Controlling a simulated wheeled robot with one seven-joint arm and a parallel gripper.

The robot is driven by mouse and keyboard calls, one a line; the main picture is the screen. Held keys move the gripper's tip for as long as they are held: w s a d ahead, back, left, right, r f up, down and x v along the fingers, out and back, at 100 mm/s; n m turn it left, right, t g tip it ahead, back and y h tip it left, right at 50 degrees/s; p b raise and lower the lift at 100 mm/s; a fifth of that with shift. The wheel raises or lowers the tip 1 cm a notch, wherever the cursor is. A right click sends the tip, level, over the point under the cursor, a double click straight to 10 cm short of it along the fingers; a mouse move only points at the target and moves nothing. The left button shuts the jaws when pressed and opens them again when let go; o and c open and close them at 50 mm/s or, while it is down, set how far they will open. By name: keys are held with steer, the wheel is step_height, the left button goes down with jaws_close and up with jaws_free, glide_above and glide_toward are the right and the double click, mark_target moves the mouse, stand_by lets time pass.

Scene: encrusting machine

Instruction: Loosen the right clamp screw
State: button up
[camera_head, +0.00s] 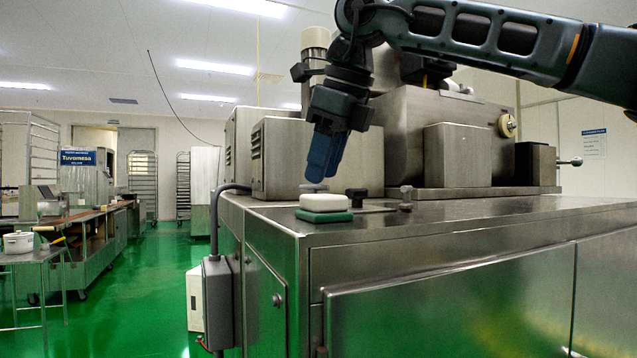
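My gripper (318,180) hangs down from the upper middle, its blue fingers pointing at the machine's steel top. The fingers look close together, and I cannot tell whether they are open or shut. A small flat grey knob (313,187) shows just below the fingertips; contact is unclear. A dark knob (357,197) and a grey knob (406,194) stand upright to the right, apart from the gripper, near a flat metal strip (376,209). Which knob is the right clamp screw is not clear from this view.
A white block on a green base (325,215) sits at the near edge of the steel top (470,215), just below the gripper. Steel housings (457,155) rise behind. A side handle (570,162) sticks out at right. The front right of the top is clear.

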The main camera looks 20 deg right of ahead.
steer(key=shift+x, duration=1.4)
steer(key=shift+c, duration=0.3)
jaws_close()
